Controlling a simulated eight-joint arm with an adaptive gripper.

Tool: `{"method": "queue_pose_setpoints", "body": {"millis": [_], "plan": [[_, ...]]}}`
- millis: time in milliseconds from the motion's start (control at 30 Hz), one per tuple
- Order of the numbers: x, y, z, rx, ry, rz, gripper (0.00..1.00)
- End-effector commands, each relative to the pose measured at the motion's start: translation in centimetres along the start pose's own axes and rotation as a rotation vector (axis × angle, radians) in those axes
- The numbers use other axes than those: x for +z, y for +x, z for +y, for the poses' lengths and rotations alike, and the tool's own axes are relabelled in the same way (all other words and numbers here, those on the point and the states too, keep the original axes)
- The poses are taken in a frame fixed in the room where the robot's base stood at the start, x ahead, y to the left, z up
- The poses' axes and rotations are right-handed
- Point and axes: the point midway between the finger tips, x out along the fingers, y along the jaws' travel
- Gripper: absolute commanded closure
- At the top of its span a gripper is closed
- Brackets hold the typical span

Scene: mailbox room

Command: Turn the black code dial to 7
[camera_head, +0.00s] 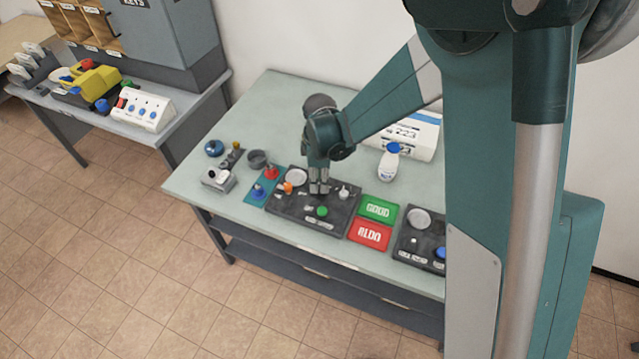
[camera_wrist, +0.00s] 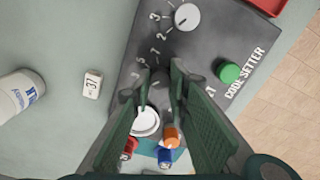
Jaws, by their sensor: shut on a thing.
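The black code dial (camera_wrist: 159,77) sits on the dark panel marked CODE SETTER (camera_wrist: 190,60). In the wrist view my gripper (camera_wrist: 160,70) has its two green-padded fingers on either side of the dial and is shut on it. The fingers hide much of the dial, and its pointer cannot be read. White digits, among them 3, 2, 1 and 7, are printed on the panel near the dials. In the head view my gripper (camera_head: 319,190) points down onto the panel (camera_head: 280,206) and covers the dial.
On the panel are a white dial (camera_wrist: 187,17), a green button (camera_wrist: 229,72) and a white disc (camera_wrist: 146,121). A card showing 37 (camera_wrist: 93,84) and a white bottle (camera_wrist: 20,93) are beside it. Green GOOD (camera_head: 378,209) and red (camera_head: 370,235) plates lie to the right.

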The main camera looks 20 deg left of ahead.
Motion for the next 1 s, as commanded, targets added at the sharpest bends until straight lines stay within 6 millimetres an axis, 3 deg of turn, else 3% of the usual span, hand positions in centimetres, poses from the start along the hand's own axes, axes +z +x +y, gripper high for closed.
{"method": "queue_pose_setpoints", "body": {"millis": [1000], "plan": [[0.08, 0.10, 0.02, -0.001, 0.949, 0.020, 0.95]]}}
